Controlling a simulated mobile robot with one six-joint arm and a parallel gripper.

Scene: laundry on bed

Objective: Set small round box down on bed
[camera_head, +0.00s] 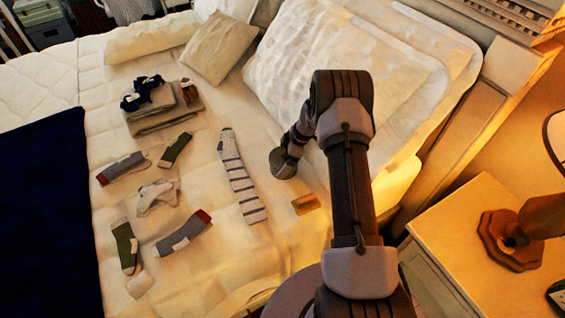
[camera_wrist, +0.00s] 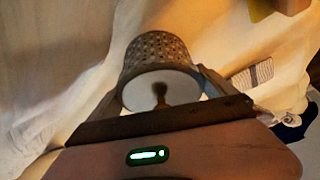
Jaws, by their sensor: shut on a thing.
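The small round box (camera_wrist: 157,47) is a brown woven basket-like box with a pale round face turned toward the wrist camera. My gripper (camera_wrist: 160,88) is shut on it, with one finger on each side. The box lies tilted in the wrist view, and its gap to the bed cannot be told. The cream bed cover fills most of the wrist view's background.
A striped sock (camera_head: 240,178) lies left of my arm, with several other socks and folded towels (camera_head: 165,112) farther left. A small yellow item (camera_head: 305,204) lies near the bed's right edge. Pillows (camera_head: 330,70) stand behind; a nightstand (camera_head: 455,235) is at right.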

